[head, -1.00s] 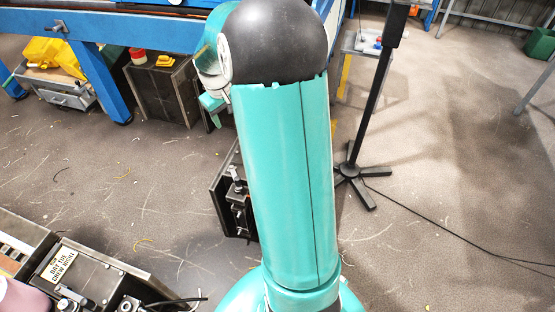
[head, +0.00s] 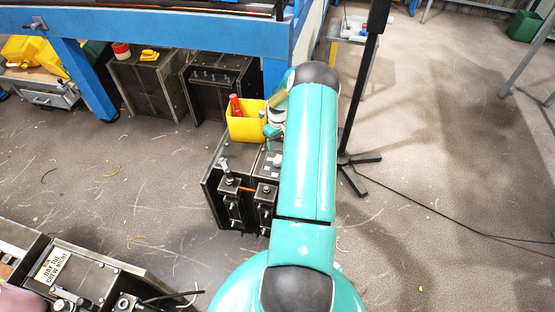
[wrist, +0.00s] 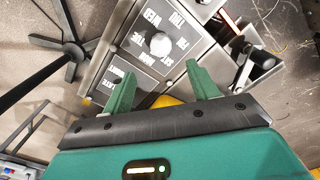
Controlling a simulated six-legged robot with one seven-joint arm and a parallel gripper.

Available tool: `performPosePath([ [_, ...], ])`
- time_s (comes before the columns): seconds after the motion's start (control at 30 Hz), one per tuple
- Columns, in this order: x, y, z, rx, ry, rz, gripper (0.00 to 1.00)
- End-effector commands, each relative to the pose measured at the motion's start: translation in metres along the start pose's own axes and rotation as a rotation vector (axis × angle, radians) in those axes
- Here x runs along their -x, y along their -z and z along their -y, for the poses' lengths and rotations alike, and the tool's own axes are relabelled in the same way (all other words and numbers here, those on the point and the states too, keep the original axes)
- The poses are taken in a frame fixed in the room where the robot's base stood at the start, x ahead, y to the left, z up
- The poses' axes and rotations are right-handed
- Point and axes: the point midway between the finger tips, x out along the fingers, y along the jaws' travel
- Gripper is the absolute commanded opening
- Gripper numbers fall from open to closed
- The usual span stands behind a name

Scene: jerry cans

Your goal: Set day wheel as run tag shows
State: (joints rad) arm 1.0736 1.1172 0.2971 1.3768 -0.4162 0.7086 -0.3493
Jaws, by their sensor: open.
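The day wheel (wrist: 160,44) is a pale round knob on a grey plate ringed with day names, among them MON, TUE, WED, THU and FRI, in the wrist view. I cannot tell which day it points to. It also shows small in the head view (head: 277,160), on top of a dark metal cabinet (head: 212,190). My gripper (wrist: 162,88) is open and empty, its green fingers apart, above the plate and short of the knob. In the head view my gripper (head: 272,124) is partly hidden by my arm. The run tag (head: 60,268), at lower left, appears to read DAY TUE, CREW NIGHT.
A second plate (wrist: 108,84) with lettering including LATE and NIGHT adjoins the day plate. A black-knobbed lever (wrist: 240,48) stands beside it. A yellow bin (head: 246,124) with a red item sits on the cabinet. A black stand (head: 352,120) rises at right; open floor lies beyond.

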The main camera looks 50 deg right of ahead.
Motion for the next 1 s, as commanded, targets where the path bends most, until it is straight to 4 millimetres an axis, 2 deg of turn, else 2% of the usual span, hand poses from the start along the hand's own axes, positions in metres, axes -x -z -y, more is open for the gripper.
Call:
performPosePath([
  [0.2,-0.045,0.000,0.002,0.000,0.003,0.002,0.59],
  [0.5,-0.098,0.000,0.003,0.000,0.002,0.001,0.59],
  [0.7,-0.112,0.000,0.002,0.001,0.000,0.001,0.59],
  [0.97,-0.113,0.000,0.002,0.001,0.000,0.000,0.59],
  [1.0,-0.113,0.000,0.002,0.001,0.000,0.000,0.51],
])
